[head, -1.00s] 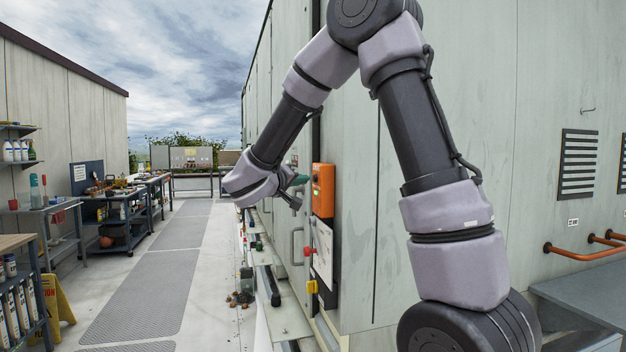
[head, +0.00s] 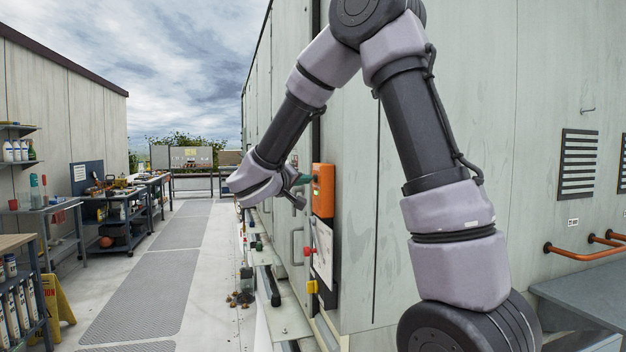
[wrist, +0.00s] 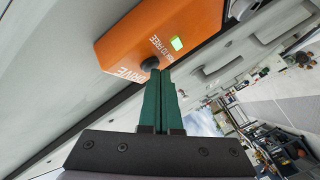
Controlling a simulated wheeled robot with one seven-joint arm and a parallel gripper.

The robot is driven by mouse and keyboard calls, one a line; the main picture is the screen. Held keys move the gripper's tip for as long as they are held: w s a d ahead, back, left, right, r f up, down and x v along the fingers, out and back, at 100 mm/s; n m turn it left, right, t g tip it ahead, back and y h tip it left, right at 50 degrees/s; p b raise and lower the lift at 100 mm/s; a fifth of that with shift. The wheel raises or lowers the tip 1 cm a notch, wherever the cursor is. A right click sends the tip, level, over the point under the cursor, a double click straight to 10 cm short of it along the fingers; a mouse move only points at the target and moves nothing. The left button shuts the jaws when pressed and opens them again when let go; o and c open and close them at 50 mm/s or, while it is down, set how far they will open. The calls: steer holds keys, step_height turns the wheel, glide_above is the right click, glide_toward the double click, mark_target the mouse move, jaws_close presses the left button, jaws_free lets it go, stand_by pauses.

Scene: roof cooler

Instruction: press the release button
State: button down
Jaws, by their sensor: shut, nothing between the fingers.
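An orange box (head: 324,188) is mounted on the pale panel wall, and it also shows in the wrist view (wrist: 128,43). It carries printed lettering, partly readable as "TO FREE" and "DRIVE", and a lit green window (wrist: 177,43). A round black button (wrist: 150,64) stands out from the box. My gripper (wrist: 161,74) is shut and empty, its green fingers pointing at the box. The fingertips are right beside the black button and partly overlap it; I cannot tell whether they touch. In the head view my gripper (head: 305,179) is just left of the box.
Below the box are a white sheet (head: 322,250), a red knob (head: 308,251) and a yellow part (head: 312,287). A grey door handle (head: 296,246) stands out left of them. The walkway (head: 150,285) is clear, with workbenches along its left side.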

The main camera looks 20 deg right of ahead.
steer(key=shift+d, duration=0.15)
stand_by(0.4)
steer(key=shift+a, duration=0.6)
steer(key=a, duration=0.6)
stand_by(0.3)
steer(key=shift+s+a, duration=0.1)
